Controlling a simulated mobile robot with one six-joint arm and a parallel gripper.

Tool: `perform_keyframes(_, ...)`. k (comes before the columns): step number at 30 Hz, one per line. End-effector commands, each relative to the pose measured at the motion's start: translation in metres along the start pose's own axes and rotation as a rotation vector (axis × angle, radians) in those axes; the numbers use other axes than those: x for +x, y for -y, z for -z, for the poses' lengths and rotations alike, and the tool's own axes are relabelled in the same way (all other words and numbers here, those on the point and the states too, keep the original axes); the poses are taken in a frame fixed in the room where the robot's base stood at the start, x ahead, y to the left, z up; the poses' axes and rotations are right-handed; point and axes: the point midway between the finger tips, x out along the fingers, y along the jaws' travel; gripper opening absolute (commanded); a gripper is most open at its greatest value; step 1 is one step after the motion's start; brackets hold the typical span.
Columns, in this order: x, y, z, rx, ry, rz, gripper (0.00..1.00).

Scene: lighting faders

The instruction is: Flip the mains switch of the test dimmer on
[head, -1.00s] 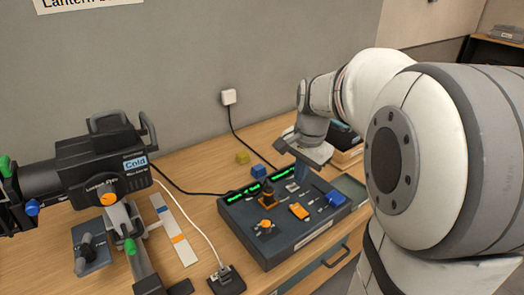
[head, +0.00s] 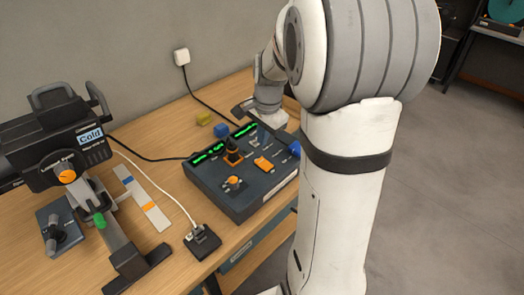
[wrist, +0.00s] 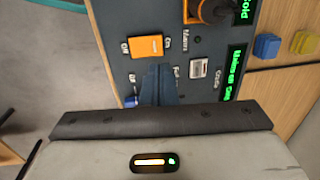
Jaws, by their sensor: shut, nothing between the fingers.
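The test dimmer is a dark grey box (head: 215,190) with green displays on the wooden table. Its orange rocker switch (head: 263,164) sits mid-panel in the head view. In the wrist view the orange rocker (wrist: 146,46) lies between "Off" and "On" lettering, with "Mains" lettering close by; I cannot tell which end is pressed. My gripper (wrist: 158,85) is shut and empty over the panel, its tips just below the rocker in the wrist view and apparently apart from it. In the head view my arm hides part of the panel's right side.
A lantern (head: 65,140) stands left. Blue (head: 221,130) and yellow (head: 203,117) cubes lie behind the box. A cable runs to a wall socket (head: 181,56).

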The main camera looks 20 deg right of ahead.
Motion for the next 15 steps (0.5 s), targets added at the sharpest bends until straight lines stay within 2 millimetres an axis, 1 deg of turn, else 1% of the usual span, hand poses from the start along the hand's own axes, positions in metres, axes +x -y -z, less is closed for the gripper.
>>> perform_keyframes(1, 0.012, -0.001, -0.001, 0.0, 0.003, -0.004, 0.0)
perform_keyframes(6, 0.043, 0.0, -0.001, 0.0, 0.003, -0.003, 0.0)
perform_keyframes(10, 0.059, 0.0, -0.001, 0.0, 0.002, -0.002, 0.0)
perform_keyframes(15, 0.069, 0.0, -0.001, -0.001, 0.001, 0.0, 0.0)
